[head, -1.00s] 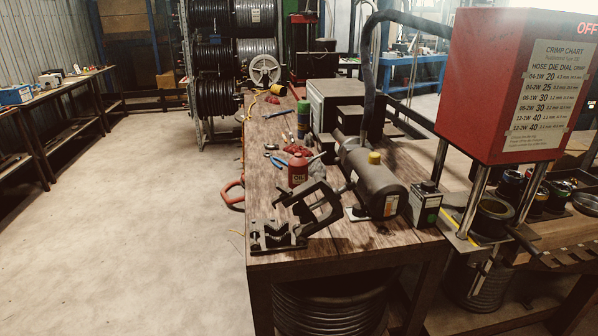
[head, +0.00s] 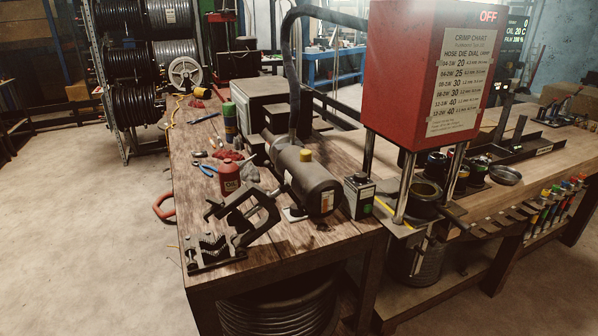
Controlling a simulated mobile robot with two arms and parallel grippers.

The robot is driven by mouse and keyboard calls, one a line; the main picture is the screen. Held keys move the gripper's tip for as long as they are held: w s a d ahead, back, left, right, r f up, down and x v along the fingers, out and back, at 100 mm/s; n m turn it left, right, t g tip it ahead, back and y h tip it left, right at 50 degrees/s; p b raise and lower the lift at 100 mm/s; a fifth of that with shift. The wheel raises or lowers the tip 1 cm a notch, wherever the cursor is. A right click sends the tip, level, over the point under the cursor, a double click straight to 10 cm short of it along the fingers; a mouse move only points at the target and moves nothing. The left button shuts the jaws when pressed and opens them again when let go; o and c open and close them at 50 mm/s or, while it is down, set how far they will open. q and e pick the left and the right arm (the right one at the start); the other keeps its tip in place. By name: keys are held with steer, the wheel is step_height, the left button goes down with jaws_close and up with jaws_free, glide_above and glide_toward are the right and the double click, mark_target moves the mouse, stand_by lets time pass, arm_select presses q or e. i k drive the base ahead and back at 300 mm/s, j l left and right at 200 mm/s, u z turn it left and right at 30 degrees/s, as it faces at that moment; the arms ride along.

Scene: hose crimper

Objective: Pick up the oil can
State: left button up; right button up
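The oil can (head: 229,179) is a small red can with a label reading OIL and a dark spout. It stands upright on the wooden workbench (head: 290,246), behind a black clamp-like tool and left of a grey motor. Its lower front is close behind the clamp in this view. Neither of my grippers shows in the head view.
A black clamp (head: 242,214) and a toothed vise-like piece (head: 211,250) lie at the bench's near left corner. A grey motor (head: 306,182) with a yellow cap stands right of the can. The red crimper (head: 425,70) rises further right. Open floor (head: 85,230) lies left.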

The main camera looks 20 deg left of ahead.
mark_target(229, 177)
steer(key=j+z, duration=0.2)
steer(key=j, duration=0.3)
steer(key=i+j+z, duration=0.1)
steer(key=j+z, duration=0.15)
steer(key=j, duration=0.25)
steer(key=j+z, duration=0.2)
steer(key=j, duration=0.3)
steer(key=k+j+z, duration=0.1)
steer(key=j+z, duration=0.15)
steer(key=j, duration=0.25)
steer(key=k+j+z, duration=0.2)
steer(key=j, duration=0.25)
steer(key=j+z, duration=0.25)
steer(key=j, duration=0.25)
